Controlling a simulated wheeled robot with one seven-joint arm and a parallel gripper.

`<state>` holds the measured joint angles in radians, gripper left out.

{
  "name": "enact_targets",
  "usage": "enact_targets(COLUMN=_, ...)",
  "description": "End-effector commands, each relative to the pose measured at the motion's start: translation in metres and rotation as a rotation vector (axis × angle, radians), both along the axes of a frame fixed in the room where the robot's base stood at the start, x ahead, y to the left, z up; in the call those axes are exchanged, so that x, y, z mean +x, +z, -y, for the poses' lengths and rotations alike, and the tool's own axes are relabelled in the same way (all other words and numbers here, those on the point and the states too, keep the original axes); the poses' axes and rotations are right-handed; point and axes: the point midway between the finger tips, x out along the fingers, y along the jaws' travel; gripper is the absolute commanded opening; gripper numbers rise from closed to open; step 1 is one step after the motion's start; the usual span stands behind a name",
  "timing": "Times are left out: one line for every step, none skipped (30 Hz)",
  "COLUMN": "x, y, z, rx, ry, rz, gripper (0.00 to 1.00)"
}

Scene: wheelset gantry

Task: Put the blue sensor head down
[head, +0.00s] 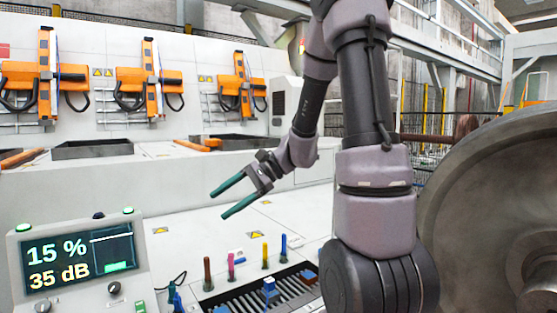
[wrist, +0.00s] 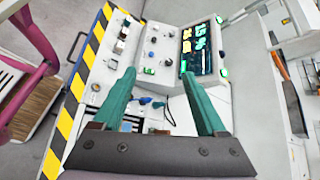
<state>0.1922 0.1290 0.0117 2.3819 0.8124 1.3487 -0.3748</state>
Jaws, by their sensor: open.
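My gripper (head: 218,204) is open, with its two teal fingers apart and nothing between them. It is raised over the white bench top, above and left of the slotted black rack (head: 240,298). A small blue block that may be the blue sensor head (head: 270,290) sits on the rack, apart from the fingers. Other blue pieces stand near it, so I cannot tell for sure which is the sensor head. In the wrist view the open fingers (wrist: 158,74) point toward the console, and small blue parts (wrist: 157,104) show between them.
A console with a lit screen (head: 80,258) stands at left. Brown, pink, yellow and blue pegs (head: 265,256) stand behind the rack. A large metal wheel (head: 500,210) fills the right. Orange-handled tools (head: 150,80) hang behind. The bench middle is clear.

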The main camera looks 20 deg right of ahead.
Motion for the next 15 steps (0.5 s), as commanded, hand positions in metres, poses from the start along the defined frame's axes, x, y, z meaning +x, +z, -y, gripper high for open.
enact_targets(x=-0.016, y=0.014, z=0.0, rx=-0.076, ry=0.051, rz=0.058, gripper=0.74)
enact_targets(x=-0.025, y=0.019, z=0.001, rx=-0.125, ry=0.078, rz=0.087, gripper=0.74)
enact_targets(x=-0.037, y=0.025, z=0.004, rx=-0.19, ry=0.112, rz=0.127, gripper=0.74)
enact_targets(x=-0.045, y=0.03, z=0.007, rx=-0.239, ry=0.136, rz=0.158, gripper=0.74)
enact_targets(x=-0.053, y=0.034, z=0.01, rx=-0.289, ry=0.158, rz=0.19, gripper=0.74)
enact_targets(x=-0.063, y=0.04, z=0.015, rx=-0.355, ry=0.182, rz=0.236, gripper=0.74)
enact_targets(x=-0.07, y=0.045, z=0.019, rx=-0.406, ry=0.2, rz=0.273, gripper=0.74)
enact_targets(x=-0.077, y=0.05, z=0.024, rx=-0.455, ry=0.215, rz=0.307, gripper=0.74)
enact_targets(x=-0.085, y=0.057, z=0.03, rx=-0.522, ry=0.231, rz=0.357, gripper=0.74)
enact_targets(x=-0.09, y=0.062, z=0.035, rx=-0.572, ry=0.243, rz=0.396, gripper=0.74)
enact_targets(x=-0.096, y=0.067, z=0.04, rx=-0.62, ry=0.251, rz=0.435, gripper=0.74)
enact_targets(x=-0.102, y=0.074, z=0.048, rx=-0.682, ry=0.259, rz=0.486, gripper=0.74)
enact_targets(x=-0.106, y=0.08, z=0.053, rx=-0.725, ry=0.262, rz=0.522, gripper=0.74)
enact_targets(x=-0.11, y=0.085, z=0.057, rx=-0.766, ry=0.265, rz=0.559, gripper=0.74)
enact_targets(x=-0.115, y=0.091, z=0.064, rx=-0.814, ry=0.265, rz=0.601, gripper=0.74)
